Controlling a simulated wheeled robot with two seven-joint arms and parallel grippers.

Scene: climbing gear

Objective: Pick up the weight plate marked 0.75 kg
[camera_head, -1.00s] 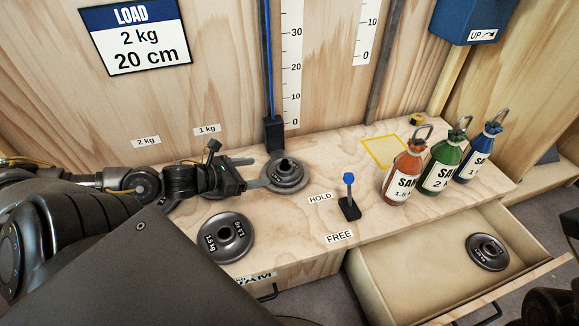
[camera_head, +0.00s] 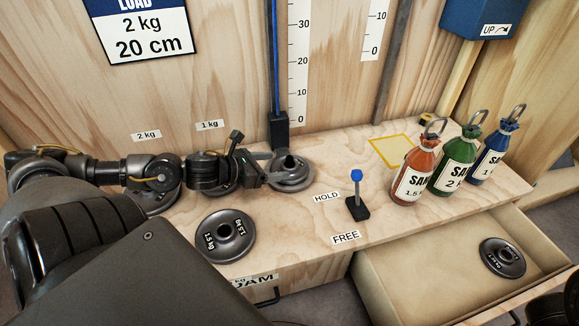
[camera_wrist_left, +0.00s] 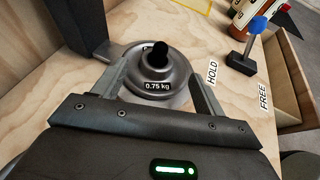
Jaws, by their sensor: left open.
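The weight plate marked 0.75 kg (camera_wrist_left: 178,78) shows in the left wrist view as a grey stepped disc with a dark knob or peg at its centre. In the head view this plate (camera_head: 298,179) lies on the bench by the foot of the blue-lined post. My left gripper (camera_head: 277,167) reaches it from the left. In the left wrist view the fingers of my left gripper (camera_wrist_left: 158,72) are open, one on each side of the raised middle of the plate. I cannot tell whether they touch it. My right gripper is not recognisable in view.
A 1.5 kg plate (camera_head: 226,237) lies in front of my left arm. More plates lie partly under that arm. A blue-knobbed lever (camera_head: 356,190) stands right of the plate. An open drawer (camera_head: 410,285) holds another plate (camera_head: 503,257).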

